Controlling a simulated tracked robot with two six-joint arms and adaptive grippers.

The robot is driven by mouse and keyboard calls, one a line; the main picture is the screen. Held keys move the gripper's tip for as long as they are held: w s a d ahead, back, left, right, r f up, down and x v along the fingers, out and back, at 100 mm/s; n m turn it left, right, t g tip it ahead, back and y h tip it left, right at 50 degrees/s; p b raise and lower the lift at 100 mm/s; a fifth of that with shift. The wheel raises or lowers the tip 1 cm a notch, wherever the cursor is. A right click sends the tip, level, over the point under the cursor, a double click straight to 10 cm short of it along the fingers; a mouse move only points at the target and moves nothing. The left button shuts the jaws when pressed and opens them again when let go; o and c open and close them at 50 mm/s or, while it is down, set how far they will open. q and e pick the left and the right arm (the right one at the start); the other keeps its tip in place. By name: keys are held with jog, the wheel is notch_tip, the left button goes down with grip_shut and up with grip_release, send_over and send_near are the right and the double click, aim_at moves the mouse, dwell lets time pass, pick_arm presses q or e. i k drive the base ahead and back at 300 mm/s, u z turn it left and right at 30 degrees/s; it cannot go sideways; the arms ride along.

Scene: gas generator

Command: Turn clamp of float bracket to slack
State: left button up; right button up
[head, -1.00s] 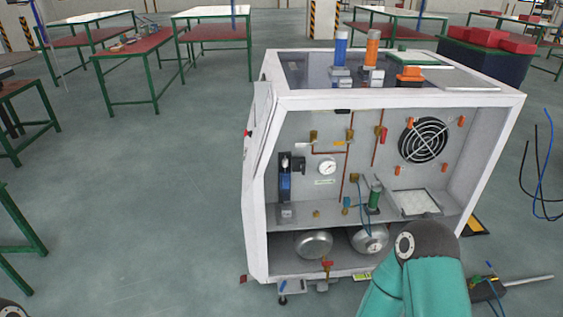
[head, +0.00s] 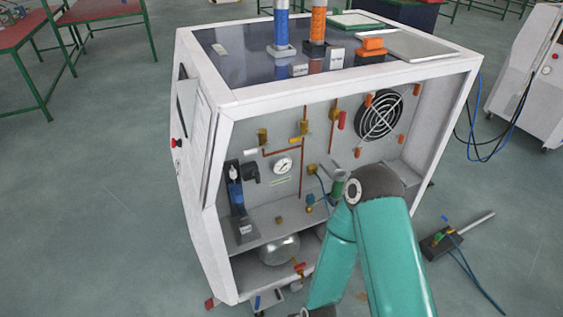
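The white generator cabinet (head: 206,255) stands open at the front in the middle of the head view. Inside it at the left, a blue cylinder (head: 236,194) sits upright against a dark upright bracket (head: 233,174). This looks like the float bracket, but its clamp is too small to make out, so I cannot tell its position. A small black part (head: 251,173) is just to its right. My teal arm rises in front of the cabinet's right half and hides part of the lower shelf. Neither of my grippers shows in the view.
Inside are a round gauge (head: 283,165), a fan (head: 379,115), copper pipes, a green cylinder (head: 338,184) and a silver tank (head: 279,249). A dark tool with a cable (head: 437,243) lies on the floor at the right.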

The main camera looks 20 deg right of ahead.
aim_at(256, 174)
jog(key=z, duration=0.15)
jog(key=i, duration=0.55)
jog(key=z, duration=0.4)
jog(key=k, duration=0.9)
jog(key=z, duration=0.2)
jog(key=i, duration=0.9)
jog(key=u, duration=0.1)
